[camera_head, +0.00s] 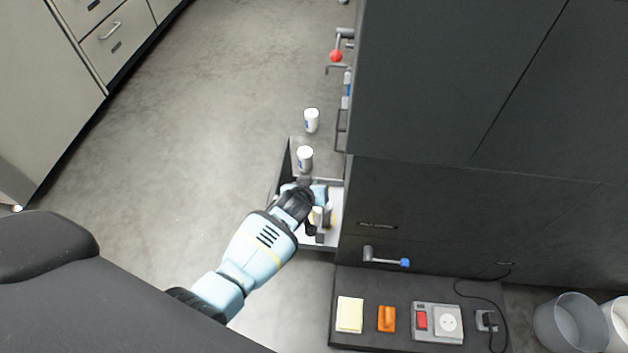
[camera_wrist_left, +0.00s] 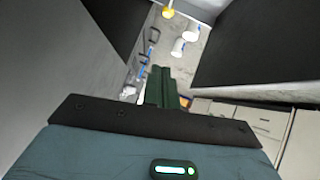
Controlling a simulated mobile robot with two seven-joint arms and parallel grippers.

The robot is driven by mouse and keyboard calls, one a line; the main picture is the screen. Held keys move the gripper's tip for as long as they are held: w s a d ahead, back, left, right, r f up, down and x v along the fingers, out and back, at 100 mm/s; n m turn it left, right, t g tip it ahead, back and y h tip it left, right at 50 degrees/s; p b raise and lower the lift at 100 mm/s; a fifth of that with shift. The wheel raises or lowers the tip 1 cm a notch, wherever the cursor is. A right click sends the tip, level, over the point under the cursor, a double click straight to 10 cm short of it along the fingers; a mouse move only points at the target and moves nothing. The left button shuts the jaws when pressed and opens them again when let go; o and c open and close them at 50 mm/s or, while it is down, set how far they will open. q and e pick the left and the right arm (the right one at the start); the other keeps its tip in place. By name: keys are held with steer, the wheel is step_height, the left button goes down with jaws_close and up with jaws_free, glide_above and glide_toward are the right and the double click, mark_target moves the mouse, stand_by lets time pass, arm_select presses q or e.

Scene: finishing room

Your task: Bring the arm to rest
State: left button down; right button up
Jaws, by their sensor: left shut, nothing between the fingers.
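My left arm reaches in from the lower left in the head view. Its gripper (camera_head: 305,181) is over an open drawer (camera_head: 333,228) of the dark cabinet, with its fingers shut and empty. The dark fingers also show in the left wrist view (camera_wrist_left: 160,86). A white cup (camera_head: 304,158) stands just beyond the gripper in the head view; whether they touch I cannot tell. A second white cup (camera_head: 311,120) is farther off. My arm hides part of the drawer and its contents. My right gripper is not in view.
The dark cabinet (camera_head: 430,110) rises close on the right, with handles sticking out. A low dark surface below carries a yellow pad (camera_head: 350,314), an orange item (camera_head: 387,319) and a socket box (camera_head: 437,322). Grey bins (camera_head: 570,325) stand at lower right. Floor at left is clear.

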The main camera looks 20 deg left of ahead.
arm_select(q)
steer(key=shift+s, duration=0.1)
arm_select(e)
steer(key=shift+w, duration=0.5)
